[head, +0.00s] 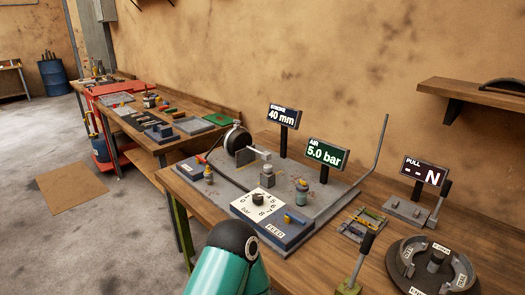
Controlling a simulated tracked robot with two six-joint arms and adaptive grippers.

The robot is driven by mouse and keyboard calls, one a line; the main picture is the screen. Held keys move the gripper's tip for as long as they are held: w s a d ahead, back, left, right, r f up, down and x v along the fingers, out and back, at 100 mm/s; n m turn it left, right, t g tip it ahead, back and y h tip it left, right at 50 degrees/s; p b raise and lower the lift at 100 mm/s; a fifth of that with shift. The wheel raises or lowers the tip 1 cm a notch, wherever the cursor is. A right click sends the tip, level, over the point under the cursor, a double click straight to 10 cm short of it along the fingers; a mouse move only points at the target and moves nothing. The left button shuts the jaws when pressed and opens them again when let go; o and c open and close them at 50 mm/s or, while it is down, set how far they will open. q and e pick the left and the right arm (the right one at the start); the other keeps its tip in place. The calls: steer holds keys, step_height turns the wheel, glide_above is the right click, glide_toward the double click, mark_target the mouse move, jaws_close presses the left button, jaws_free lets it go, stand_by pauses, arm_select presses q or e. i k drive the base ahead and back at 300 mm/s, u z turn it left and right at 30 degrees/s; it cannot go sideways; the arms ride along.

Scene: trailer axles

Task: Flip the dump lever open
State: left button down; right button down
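No lever in the head view carries a readable "dump" label, so I cannot tell for sure which one it is. A small red lever (201,159) sits at the left of the grey base plate (322,201). A black-handled lever (361,256) stands upright at the bench front. A teal link of mine covers the bottom centre. Neither gripper is in view.
Displays read 40 mm (284,116), AIR 5.0 bar (325,154) and PULL -- N (424,174). A round brake drum assembly (434,265) sits at the right front. A bent grey rod (376,150) rises behind the plate. A wall shelf (470,97) overhangs the right.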

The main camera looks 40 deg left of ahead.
mark_target(199, 159)
steer(key=u, duration=0.05)
steer(key=i, duration=0.2)
steer(key=z, duration=1.75)
steer(key=k, duration=2.55)
steer(key=z, duration=0.4)
steer(key=i, duration=0.15)
steer(key=u, duration=2.1)
